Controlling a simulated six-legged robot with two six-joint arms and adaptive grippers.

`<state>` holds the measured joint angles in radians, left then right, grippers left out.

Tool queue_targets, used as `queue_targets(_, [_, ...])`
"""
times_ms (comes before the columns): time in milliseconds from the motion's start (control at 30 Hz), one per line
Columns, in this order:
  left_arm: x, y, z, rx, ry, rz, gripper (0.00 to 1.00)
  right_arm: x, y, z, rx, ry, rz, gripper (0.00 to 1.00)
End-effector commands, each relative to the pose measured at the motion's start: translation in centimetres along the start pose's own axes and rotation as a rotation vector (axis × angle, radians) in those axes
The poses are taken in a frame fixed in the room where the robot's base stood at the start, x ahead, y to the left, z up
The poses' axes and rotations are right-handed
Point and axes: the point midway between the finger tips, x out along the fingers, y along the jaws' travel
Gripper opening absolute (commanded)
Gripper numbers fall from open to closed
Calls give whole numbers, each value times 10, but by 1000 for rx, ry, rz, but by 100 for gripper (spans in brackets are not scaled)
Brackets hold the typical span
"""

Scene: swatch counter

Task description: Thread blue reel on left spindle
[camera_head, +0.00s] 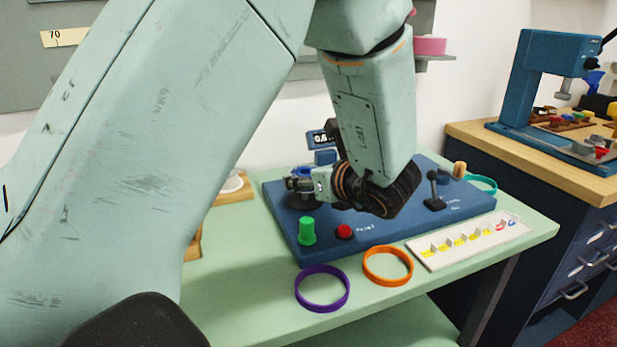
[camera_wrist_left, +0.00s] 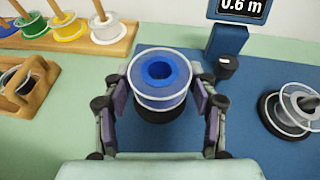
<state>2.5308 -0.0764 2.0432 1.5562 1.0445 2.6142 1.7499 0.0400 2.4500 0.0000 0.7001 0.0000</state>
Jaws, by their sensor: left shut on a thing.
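The blue reel (camera_wrist_left: 146,98), with clear flanges and a blue hub, sits between the two fingers of my left gripper (camera_wrist_left: 159,92) in the left wrist view. The gripper is shut on it. A round black base (camera_wrist_left: 158,115) shows just under the reel on the blue panel (camera_wrist_left: 215,140). The left spindle's pin does not show, and I cannot tell whether it is inside the hub. In the head view my left gripper (camera_head: 306,185) is over the left end of the panel (camera_head: 390,222), largely hidden by its own wrist. My right gripper is not in view.
A clear reel (camera_wrist_left: 297,108) sits on another black base at right. A display (camera_wrist_left: 240,9) reads 0.6 m. A wooden rack (camera_wrist_left: 75,47) holds several reels. A green knob (camera_head: 307,232), a red button (camera_head: 344,232), and purple (camera_head: 322,307) and orange (camera_head: 388,282) rings are near the front.

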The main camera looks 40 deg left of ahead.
Motion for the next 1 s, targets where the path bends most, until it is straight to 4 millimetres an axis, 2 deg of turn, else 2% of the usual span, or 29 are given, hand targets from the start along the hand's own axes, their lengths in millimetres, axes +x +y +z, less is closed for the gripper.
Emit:
queue_targets(200, [0, 0, 0, 0, 0, 0, 29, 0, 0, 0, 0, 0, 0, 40])
queue_targets(233, [0, 0, 0, 0, 0, 0, 59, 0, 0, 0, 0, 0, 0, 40])
queue_targets(533, [0, 0, 0, 0, 0, 0, 85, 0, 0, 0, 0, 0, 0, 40])
queue_targets(1000, [0, 0, 0, 0, 0, 0, 85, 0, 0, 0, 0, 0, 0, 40])
